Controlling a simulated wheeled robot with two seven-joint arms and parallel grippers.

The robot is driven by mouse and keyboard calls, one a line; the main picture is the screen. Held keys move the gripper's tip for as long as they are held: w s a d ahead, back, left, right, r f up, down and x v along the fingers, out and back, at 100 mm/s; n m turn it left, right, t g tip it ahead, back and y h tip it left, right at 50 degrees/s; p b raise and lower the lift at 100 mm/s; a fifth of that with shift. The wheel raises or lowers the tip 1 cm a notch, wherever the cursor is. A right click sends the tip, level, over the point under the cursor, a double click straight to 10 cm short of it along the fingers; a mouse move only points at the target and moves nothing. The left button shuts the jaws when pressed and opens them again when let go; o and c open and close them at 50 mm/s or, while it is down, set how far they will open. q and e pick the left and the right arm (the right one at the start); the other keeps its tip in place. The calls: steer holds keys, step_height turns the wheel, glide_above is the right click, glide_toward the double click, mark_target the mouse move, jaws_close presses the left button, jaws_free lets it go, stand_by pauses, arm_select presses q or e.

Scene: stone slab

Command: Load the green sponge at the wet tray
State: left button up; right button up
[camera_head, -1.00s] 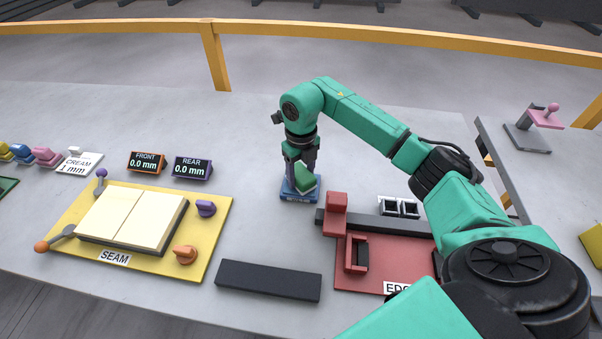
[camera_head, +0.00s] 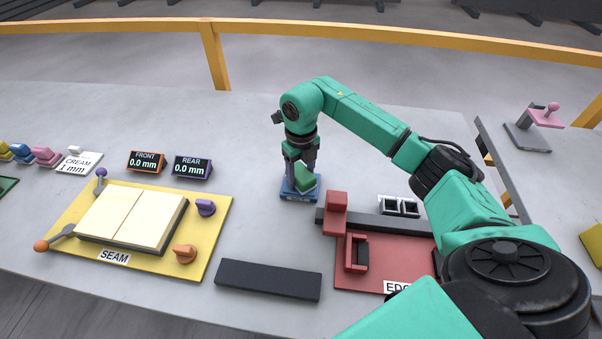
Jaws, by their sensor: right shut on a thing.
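The green sponge (camera_head: 306,181) is between the fingers of my right gripper (camera_head: 301,170). My right gripper is shut on it and points down. The sponge is at the small blue wet tray (camera_head: 299,196), over or in it; I cannot tell whether it touches the tray's bottom. The gripper and sponge hide part of the tray. My left gripper is not in view.
The yellow SEAM board (camera_head: 218,213) with two cream tiles is at the left. FRONT (camera_head: 147,162) and REAR (camera_head: 193,167) displays stand behind it. A red EDGE fixture (camera_head: 385,275) is right of the tray. A dark bar (camera_head: 268,281) lies in front. Slab left of the tray is clear.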

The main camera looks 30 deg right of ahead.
mark_target(301, 172)
step_height(301, 172, up, 7)
steer(key=p, duration=0.5)
stand_by(0.7)
